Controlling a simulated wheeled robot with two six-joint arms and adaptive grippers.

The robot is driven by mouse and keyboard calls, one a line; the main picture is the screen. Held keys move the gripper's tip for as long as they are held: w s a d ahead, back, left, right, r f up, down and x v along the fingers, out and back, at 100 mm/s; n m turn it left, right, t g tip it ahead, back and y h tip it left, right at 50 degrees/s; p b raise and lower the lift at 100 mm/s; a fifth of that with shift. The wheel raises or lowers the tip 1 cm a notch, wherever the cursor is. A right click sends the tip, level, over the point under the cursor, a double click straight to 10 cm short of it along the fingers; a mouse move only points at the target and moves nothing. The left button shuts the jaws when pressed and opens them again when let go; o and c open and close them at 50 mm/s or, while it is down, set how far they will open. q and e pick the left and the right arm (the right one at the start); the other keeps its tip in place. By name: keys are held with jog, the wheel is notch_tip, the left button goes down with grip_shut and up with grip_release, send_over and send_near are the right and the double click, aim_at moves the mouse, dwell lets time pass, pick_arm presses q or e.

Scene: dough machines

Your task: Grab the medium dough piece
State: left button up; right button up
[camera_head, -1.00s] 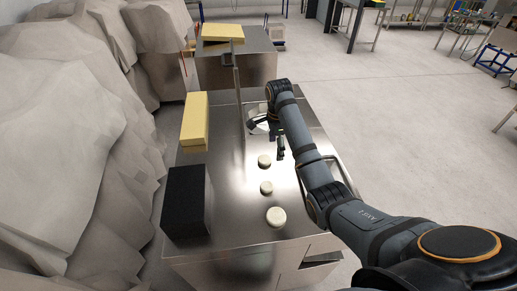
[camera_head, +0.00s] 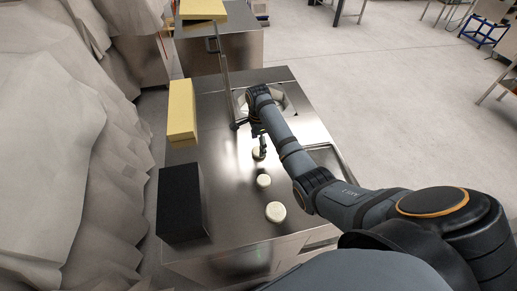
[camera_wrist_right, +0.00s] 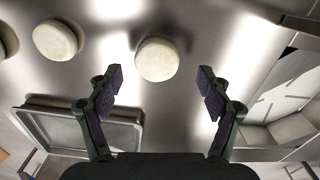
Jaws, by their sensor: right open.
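Three pale round dough pieces lie in a row on the steel machine top. In the head view, the far one (camera_head: 257,154) is partly hidden by my right gripper (camera_head: 255,138), the middle one (camera_head: 263,181) looks smallest and the near one (camera_head: 275,212) largest. By size, the far one appears to be the medium piece. In the right wrist view, my open gripper (camera_wrist_right: 160,78) has the medium piece (camera_wrist_right: 157,59) ahead between its fingertips, without visible contact. The middle piece (camera_wrist_right: 55,40) is to the left. My left gripper is out of view.
The steel machine top (camera_head: 225,170) has a black box (camera_head: 180,203) and a yellow block (camera_head: 182,110) on its left side. An upright metal post (camera_head: 224,75) stands at the back. A recessed tray (camera_wrist_right: 85,128) and an opening (camera_wrist_right: 285,100) flank the gripper.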

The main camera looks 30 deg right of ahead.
jog(key=shift+s+f, duration=0.2)
jog(key=shift+f, duration=0.3)
jog(key=shift+s+f, duration=0.15)
jog(key=shift+f, duration=0.35)
jog(key=shift+w+f, duration=0.1)
jog(key=shift+f, duration=0.3)
jog(key=c, duration=1.3)
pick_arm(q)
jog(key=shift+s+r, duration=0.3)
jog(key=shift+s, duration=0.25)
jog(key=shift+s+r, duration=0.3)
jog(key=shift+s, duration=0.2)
pick_arm(e)
jog(key=shift+o, duration=0.2)
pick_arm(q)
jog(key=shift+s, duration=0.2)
pick_arm(e)
jog(key=shift+w+r, duration=0.1)
